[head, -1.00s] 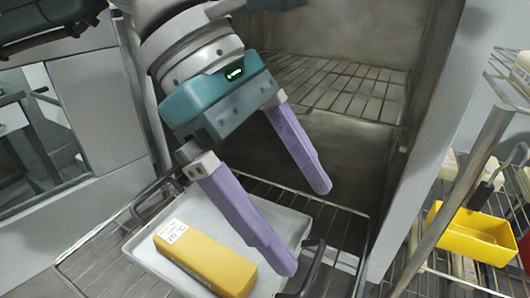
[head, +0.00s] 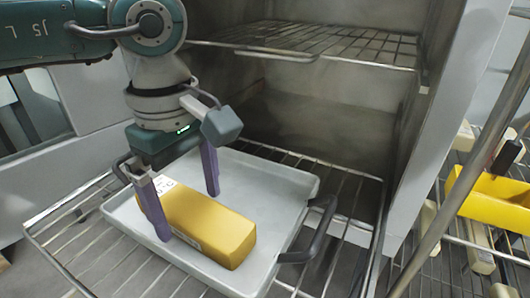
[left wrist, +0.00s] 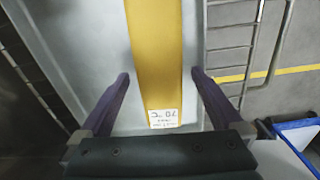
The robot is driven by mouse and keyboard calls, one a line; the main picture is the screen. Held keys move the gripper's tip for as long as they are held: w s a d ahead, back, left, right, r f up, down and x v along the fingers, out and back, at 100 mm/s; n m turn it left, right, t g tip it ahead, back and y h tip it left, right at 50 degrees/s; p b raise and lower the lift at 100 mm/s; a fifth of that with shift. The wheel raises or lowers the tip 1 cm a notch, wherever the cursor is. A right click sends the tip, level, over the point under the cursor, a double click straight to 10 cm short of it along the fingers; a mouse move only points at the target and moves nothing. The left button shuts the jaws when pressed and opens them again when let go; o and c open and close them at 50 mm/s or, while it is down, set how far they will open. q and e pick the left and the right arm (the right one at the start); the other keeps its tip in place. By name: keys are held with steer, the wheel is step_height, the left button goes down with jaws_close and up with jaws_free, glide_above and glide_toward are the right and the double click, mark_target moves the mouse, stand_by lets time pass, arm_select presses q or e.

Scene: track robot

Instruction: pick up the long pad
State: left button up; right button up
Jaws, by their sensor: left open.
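The long pad (head: 208,222) is a yellow block with a white printed label at one end. It lies on a grey tray (head: 290,183) with dark handles. My left gripper (head: 189,216) is open over the labelled end, with one purple finger on each side of the pad in the head view. In the left wrist view the pad (left wrist: 154,60) runs lengthwise between the open fingers, with a gap on both sides. Whether the fingertips touch the tray I cannot tell. My right gripper is not in view.
The tray rests on a pulled-out wire rack (head: 345,215) in front of an open metal cabinet. Another wire shelf (head: 320,42) is above and behind. A cabinet post stands at right, with a yellow bin (head: 490,200) on racks beyond it.

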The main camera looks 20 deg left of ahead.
arm_select(q)
steer(key=shift+f, duration=0.65)
steer(key=shift+r, duration=0.1)
steer(key=c, duration=1.4)
steer(key=shift+r, duration=0.1)
